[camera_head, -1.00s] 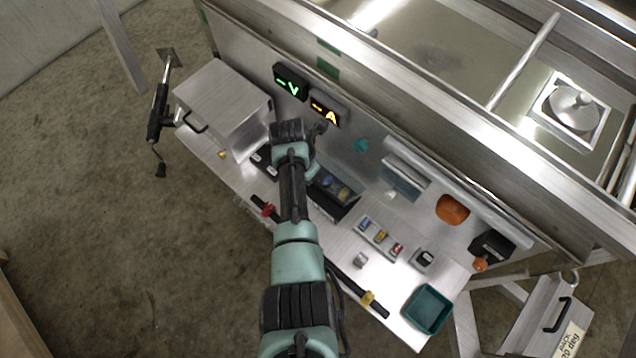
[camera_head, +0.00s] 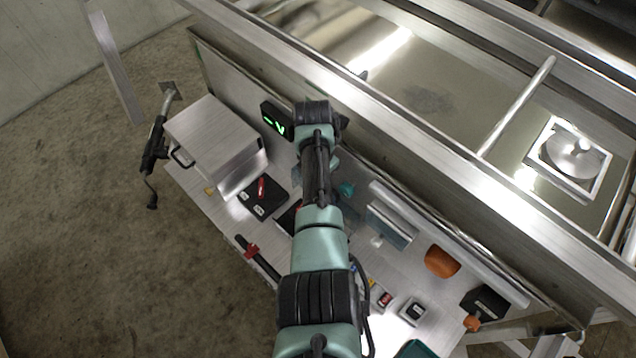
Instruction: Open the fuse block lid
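The black end of my arm with my gripper (camera_head: 320,115) is high in front of the bench's back panel, next to the green-lit display (camera_head: 275,119). My own arm hides the fingertips, so I cannot see whether they are open or shut, or whether they touch anything. A dark box (camera_head: 290,217), perhaps the fuse block, lies on the bench and is mostly hidden behind my arm. Its lid cannot be made out. Small coloured fuse-like pieces (camera_head: 384,299) show just right of my arm.
A metal box (camera_head: 212,140) stands at the bench's left end, with a black pad and red piece (camera_head: 263,193) beside it. An orange object (camera_head: 441,262), a black-and-orange tool (camera_head: 484,306) and a teal tray (camera_head: 418,349) lie right. A red-marked bar (camera_head: 257,256) lies along the front edge.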

